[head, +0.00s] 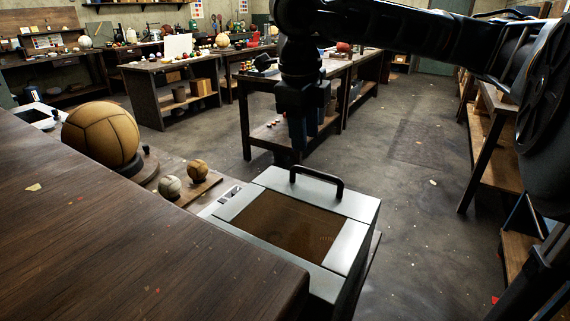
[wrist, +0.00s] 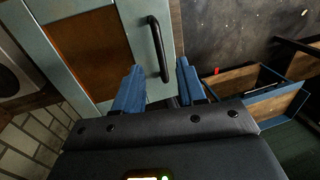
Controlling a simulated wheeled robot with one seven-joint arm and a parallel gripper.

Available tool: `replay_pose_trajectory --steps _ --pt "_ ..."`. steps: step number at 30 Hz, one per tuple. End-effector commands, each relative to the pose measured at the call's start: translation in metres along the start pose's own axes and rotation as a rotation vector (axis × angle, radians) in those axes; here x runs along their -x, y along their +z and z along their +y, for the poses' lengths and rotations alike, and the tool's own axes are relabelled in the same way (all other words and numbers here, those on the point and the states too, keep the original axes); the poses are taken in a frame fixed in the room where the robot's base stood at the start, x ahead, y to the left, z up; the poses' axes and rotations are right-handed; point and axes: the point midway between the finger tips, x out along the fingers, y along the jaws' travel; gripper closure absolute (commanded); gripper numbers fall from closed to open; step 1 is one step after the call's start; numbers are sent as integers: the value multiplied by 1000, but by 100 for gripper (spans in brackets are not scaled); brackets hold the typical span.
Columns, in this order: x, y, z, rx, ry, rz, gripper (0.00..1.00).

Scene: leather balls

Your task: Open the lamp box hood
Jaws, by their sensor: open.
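The lamp box (head: 363,238) is a pale grey case at the end of the dark wooden bench. Its hood (head: 247,238) is down, with a brown tinted window and a black bar handle (head: 317,183) at the far edge. My gripper (head: 298,147) hangs pointing down above and beyond the handle in the head view. In the wrist view my gripper (wrist: 160,68) shows two blue fingers spread apart, with the handle (wrist: 157,48) lying between and ahead of them. The gap between fingers and handle is hard to judge. Nothing is held.
A large tan leather ball (head: 101,135) sits on a stand left of the box. A small brown ball (head: 197,170) and a grey ball (head: 169,187) are nearer the box. The wooden bench (head: 130,240) fills the front left. Open floor (head: 415,215) lies right of the box.

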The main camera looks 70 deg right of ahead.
Motion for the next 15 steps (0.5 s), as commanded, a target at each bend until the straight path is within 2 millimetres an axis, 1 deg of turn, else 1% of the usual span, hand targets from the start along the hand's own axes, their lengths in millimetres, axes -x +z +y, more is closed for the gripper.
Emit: replay_pose_trajectory --steps 5,12,15 --pt "-20 0 1 -2 4 2 60" --pt "-56 0 1 -1 6 1 60" --pt "-66 0 1 1 5 0 60"
